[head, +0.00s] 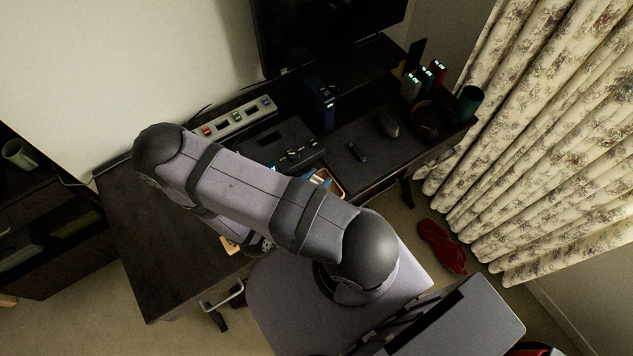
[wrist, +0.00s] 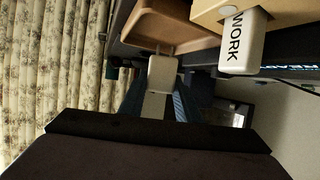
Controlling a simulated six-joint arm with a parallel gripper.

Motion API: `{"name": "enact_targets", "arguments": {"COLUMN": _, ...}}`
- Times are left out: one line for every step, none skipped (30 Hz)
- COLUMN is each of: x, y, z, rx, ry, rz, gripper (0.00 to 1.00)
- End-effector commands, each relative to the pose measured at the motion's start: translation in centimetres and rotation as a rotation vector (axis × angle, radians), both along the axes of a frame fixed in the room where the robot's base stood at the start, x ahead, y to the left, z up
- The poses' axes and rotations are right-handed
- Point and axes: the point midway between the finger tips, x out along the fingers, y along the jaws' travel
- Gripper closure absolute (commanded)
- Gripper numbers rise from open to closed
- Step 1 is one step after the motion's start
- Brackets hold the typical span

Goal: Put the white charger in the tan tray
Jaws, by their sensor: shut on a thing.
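The white charger (wrist: 162,74) is between the two dark bluish fingers of my gripper (wrist: 160,90) in the wrist view. My gripper is shut on it. The tan tray (wrist: 150,34) is in the upper middle of the wrist view, and the charger's far end overlaps its near edge in the picture. I cannot tell the height between them. In the head view a tan rim (head: 338,187), likely the tray's, shows just behind my arm. My arm hides the gripper and charger there.
A tan box with a white tag marked WORK (wrist: 240,40) is right of the tray in the wrist view. On the dark desk are a power strip (head: 236,117), a black control box (head: 283,145), a mouse (head: 386,125) and a green cup (head: 468,103). A monitor (head: 325,30) stands behind.

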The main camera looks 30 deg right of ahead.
Motion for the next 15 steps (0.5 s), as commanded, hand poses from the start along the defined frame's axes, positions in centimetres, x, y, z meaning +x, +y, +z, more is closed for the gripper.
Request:
{"name": "enact_targets", "arguments": {"x": 0.0, "y": 0.0, "z": -0.5, "rx": -0.002, "ry": 0.002, "rz": 0.000, "gripper": 0.93}}
{"name": "enact_targets", "arguments": {"x": 0.0, "y": 0.0, "z": -0.8, "rx": -0.001, "ry": 0.000, "rz": 0.000, "gripper": 0.93}}
{"name": "enact_targets", "arguments": {"x": 0.0, "y": 0.0, "z": -1.1, "rx": -0.001, "ry": 0.000, "rz": 0.000, "gripper": 0.93}}
{"name": "enact_targets", "arguments": {"x": 0.0, "y": 0.0, "z": -1.2, "rx": -0.001, "ry": 0.000, "rz": 0.000, "gripper": 0.93}}
{"name": "enact_targets", "arguments": {"x": 0.0, "y": 0.0, "z": -1.4, "rx": -0.001, "ry": 0.000, "rz": 0.000, "gripper": 0.93}}
{"name": "enact_targets", "arguments": {"x": 0.0, "y": 0.0, "z": -1.6, "rx": 0.000, "ry": 0.001, "rz": 0.000, "gripper": 0.93}}
{"name": "enact_targets", "arguments": {"x": 0.0, "y": 0.0, "z": -1.6, "rx": 0.000, "ry": 0.000, "rz": 0.000, "gripper": 0.93}}
{"name": "enact_targets", "arguments": {"x": 0.0, "y": 0.0, "z": -1.7, "rx": 0.000, "ry": 0.000, "rz": 0.001, "gripper": 0.93}}
{"name": "enact_targets", "arguments": {"x": 0.0, "y": 0.0, "z": -1.7, "rx": 0.000, "ry": 0.000, "rz": 0.001, "gripper": 0.93}}
{"name": "enact_targets", "arguments": {"x": 0.0, "y": 0.0, "z": -1.7, "rx": 0.000, "ry": 0.000, "rz": 0.001, "gripper": 0.93}}
{"name": "enact_targets", "arguments": {"x": 0.0, "y": 0.0, "z": -1.7, "rx": 0.000, "ry": 0.000, "rz": 0.001, "gripper": 0.93}}
{"name": "enact_targets", "arguments": {"x": 0.0, "y": 0.0, "z": -1.7, "rx": 0.000, "ry": 0.000, "rz": 0.001, "gripper": 0.93}}
{"name": "enact_targets", "arguments": {"x": 0.0, "y": 0.0, "z": -1.7, "rx": 0.000, "ry": 0.000, "rz": 0.001, "gripper": 0.93}}
{"name": "enact_targets", "arguments": {"x": 0.0, "y": 0.0, "z": -1.7, "rx": 0.000, "ry": 0.000, "rz": 0.001, "gripper": 0.93}}
{"name": "enact_targets", "arguments": {"x": 0.0, "y": 0.0, "z": -1.7, "rx": 0.000, "ry": 0.000, "rz": 0.001, "gripper": 0.93}}
